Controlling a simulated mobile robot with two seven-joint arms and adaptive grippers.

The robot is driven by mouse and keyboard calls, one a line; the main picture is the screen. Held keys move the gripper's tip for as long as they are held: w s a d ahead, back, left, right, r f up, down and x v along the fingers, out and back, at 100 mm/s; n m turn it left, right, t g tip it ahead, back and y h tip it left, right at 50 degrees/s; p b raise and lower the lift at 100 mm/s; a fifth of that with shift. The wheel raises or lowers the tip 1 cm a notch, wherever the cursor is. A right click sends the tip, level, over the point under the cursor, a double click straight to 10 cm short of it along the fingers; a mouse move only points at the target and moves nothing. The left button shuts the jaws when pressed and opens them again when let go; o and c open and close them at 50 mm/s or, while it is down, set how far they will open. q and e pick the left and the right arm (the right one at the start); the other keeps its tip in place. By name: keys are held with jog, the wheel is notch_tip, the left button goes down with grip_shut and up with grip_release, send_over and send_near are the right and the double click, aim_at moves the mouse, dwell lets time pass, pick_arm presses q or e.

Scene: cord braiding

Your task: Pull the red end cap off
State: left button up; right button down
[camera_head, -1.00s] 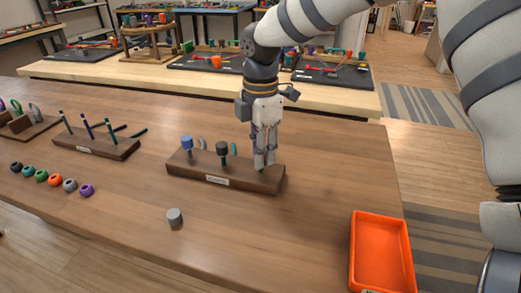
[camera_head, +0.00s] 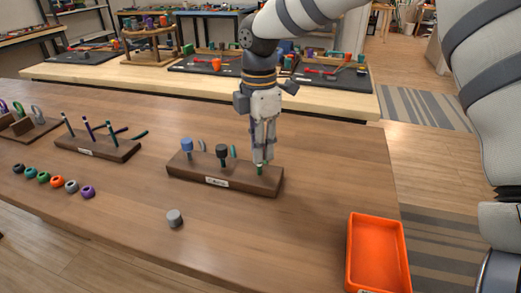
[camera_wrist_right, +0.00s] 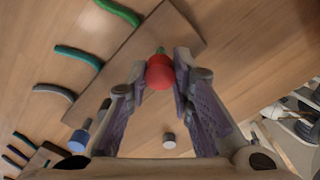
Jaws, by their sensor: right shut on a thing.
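The red end cap (camera_wrist_right: 160,72) is between the fingertips of my right gripper (camera_wrist_right: 163,76) in the right wrist view. A short green cord end (camera_wrist_right: 160,50) shows just beyond it. In the head view my right gripper (camera_head: 262,157) points down over the right end of the wooden block (camera_head: 197,176). Its fingers are shut on the cap and hide it there. A bit of green (camera_head: 260,169) shows between the fingertips and the block. I cannot tell whether the cap still touches the cord. My left gripper is out of view.
A blue cap (camera_head: 186,145) and a dark cap (camera_head: 222,150) stand on the same block, with thin cords behind. A grey cap (camera_head: 174,218) sits on the table in front. An orange tray (camera_head: 379,255) is at the right front. Several colored rings lie at the left.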

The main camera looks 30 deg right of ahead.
jog(key=shift+r+p, duration=0.35)
jog(key=shift+r, duration=1.7)
